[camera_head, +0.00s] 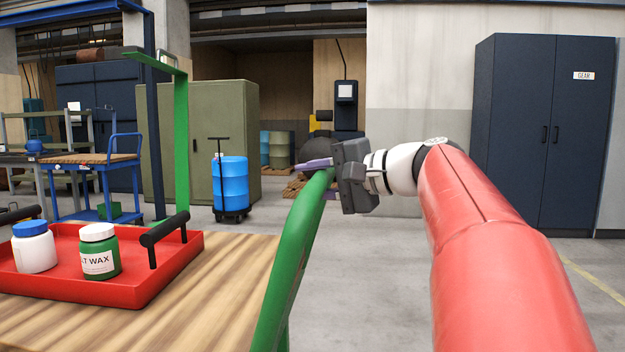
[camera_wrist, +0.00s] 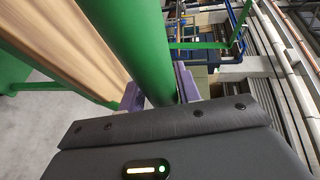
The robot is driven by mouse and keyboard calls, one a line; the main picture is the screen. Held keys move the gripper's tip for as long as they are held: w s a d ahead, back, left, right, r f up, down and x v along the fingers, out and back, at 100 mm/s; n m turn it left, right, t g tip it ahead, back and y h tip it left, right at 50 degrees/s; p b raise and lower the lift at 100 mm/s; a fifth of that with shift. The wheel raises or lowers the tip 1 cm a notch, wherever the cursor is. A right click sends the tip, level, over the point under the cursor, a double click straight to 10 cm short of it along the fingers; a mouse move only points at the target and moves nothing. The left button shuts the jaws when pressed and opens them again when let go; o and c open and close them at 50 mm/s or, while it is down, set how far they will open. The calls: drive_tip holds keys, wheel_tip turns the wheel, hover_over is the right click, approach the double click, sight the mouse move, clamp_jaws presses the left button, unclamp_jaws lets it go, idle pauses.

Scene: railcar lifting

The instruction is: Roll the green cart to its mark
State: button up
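The green cart shows in the head view as a wooden deck (camera_head: 190,290) with a curved green handle rail (camera_head: 292,255) at its near right side and a green upright frame (camera_head: 181,140) at the far side. My gripper (camera_head: 320,177) is at the top of the handle rail, reaching in from the right. In the wrist view the green rail (camera_wrist: 135,45) runs between the two purple fingers (camera_wrist: 160,92), which sit close against both sides of it. The gripper looks shut on the rail. I cannot make out a floor mark for the cart.
A red tray (camera_head: 130,290) on the deck carries a blue-lidded white jar (camera_head: 34,252) and a green wax jar (camera_head: 100,262). Beyond stand a blue drum (camera_head: 230,183) on a dolly, a blue trolley (camera_head: 98,175) and a dark cabinet (camera_head: 545,130). Grey floor (camera_head: 375,280) is open ahead.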

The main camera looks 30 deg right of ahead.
drive_tip(key=shift+o, duration=1.2)
drive_tip(key=v, duration=0.8)
drive_tip(key=shift+p, duration=0.35)
